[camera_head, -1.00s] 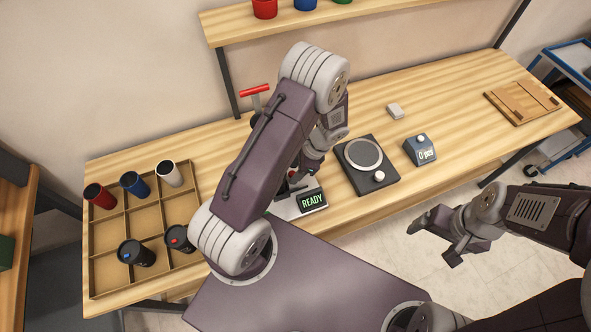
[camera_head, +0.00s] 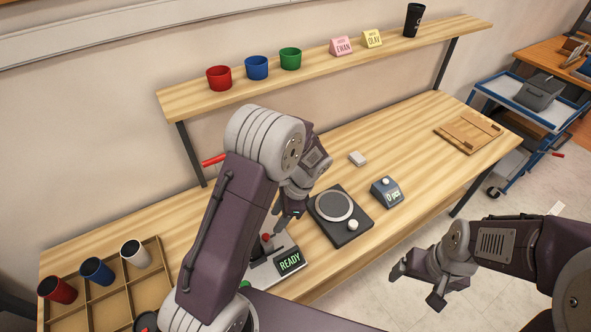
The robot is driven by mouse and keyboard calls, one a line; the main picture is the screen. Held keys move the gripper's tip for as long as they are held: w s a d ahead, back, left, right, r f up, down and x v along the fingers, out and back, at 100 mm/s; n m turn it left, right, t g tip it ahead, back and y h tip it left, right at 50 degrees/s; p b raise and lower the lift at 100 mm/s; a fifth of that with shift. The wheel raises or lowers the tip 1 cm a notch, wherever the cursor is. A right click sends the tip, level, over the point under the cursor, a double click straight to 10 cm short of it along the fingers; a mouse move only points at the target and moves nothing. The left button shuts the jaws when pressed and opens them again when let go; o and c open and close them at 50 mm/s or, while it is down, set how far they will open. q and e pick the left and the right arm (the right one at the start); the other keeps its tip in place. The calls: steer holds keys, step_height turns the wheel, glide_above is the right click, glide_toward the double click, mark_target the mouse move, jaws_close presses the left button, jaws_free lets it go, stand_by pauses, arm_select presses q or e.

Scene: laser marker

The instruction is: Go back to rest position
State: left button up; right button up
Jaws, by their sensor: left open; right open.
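My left gripper (camera_head: 288,214) hangs in front of my bent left arm, just above the laser marker (camera_head: 268,268) with its READY display (camera_head: 290,262). Its fingers are open with nothing seen between them. Part of the marker is hidden behind my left arm. A red handle (camera_head: 214,160) sticks out behind the arm. My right gripper (camera_head: 416,287) is open and empty, over the floor in front of the table, at the lower right.
The workbench (camera_head: 400,125) holds a black turntable (camera_head: 352,226), a counter box (camera_head: 386,192) and a wooden board (camera_head: 468,132). A divided tray (camera_head: 75,319) with cups is at lower left. A shelf (camera_head: 200,97) with cups and two name cards stands behind. A blue cart (camera_head: 515,105) is at right.

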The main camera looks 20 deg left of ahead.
arm_select(q)
steer(key=s+a+r+n+t+h, duration=0.1)
steer(key=s+a+r+n+h, duration=0.1)
steer(key=s+r+n, duration=0.35)
steer(key=s+d+n+t+h, duration=0.2)
steer(key=s+d+n, duration=0.2)
steer(key=n, duration=0.3)
steer(key=shift+s+r, duration=0.15)
steer(key=shift+s, duration=0.15)
steer(key=shift+w, duration=0.1)
steer(key=shift+a+n, duration=0.1)
steer(key=shift+n, duration=0.15)
